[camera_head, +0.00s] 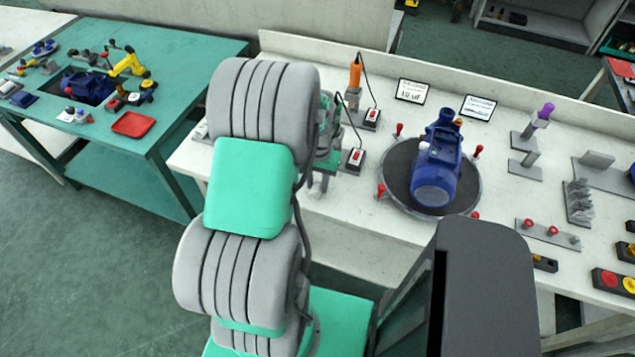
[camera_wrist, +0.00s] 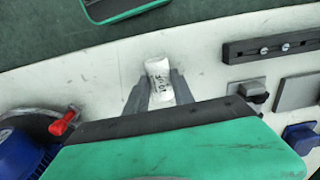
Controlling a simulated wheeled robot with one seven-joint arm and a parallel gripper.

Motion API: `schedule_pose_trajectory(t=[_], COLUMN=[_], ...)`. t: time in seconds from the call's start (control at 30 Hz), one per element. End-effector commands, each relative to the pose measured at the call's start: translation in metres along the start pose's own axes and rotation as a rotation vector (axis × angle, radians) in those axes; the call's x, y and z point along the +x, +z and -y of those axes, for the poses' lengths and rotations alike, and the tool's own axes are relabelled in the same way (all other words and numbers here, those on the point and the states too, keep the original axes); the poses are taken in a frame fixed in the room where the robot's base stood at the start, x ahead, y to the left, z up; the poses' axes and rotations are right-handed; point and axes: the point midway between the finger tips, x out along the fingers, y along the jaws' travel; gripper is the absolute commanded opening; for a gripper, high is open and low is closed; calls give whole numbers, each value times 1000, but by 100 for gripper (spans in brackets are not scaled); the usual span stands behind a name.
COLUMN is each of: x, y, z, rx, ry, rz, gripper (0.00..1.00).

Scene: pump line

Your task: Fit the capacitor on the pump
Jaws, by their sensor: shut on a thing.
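My gripper (camera_wrist: 158,80) is shut on a white capacitor (camera_wrist: 160,84) with dark, blurred lettering, held between the two grey fingers in the wrist view. In the head view my own arm covers most of the gripper, and I cannot make out the capacitor there. The blue pump (camera_head: 437,168) lies on a round dark turntable (camera_head: 398,163) on the white bench, to the right of my gripper. In the wrist view part of the pump (camera_wrist: 20,155) shows at the lower left, apart from the capacitor. The pump's capacitor seat cannot be made out.
Red knobs (camera_head: 381,190) stand around the turntable rim. An orange screwdriver (camera_head: 355,72) and a 10 µF card (camera_head: 411,91) stand behind. A dark rail (camera_wrist: 270,46) lies beside my gripper. A green table (camera_head: 180,60) stands left.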

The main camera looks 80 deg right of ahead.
Motion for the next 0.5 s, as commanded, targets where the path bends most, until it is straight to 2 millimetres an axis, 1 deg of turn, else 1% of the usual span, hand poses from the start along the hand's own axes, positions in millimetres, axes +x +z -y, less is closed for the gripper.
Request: schedule_pose_trajectory(t=[0.03, 0.5], x=[-6, -33], y=[0, 0], z=[0, 0], rx=[0, 0], ry=[0, 0], rz=[-1, -1], gripper=[0, 0])
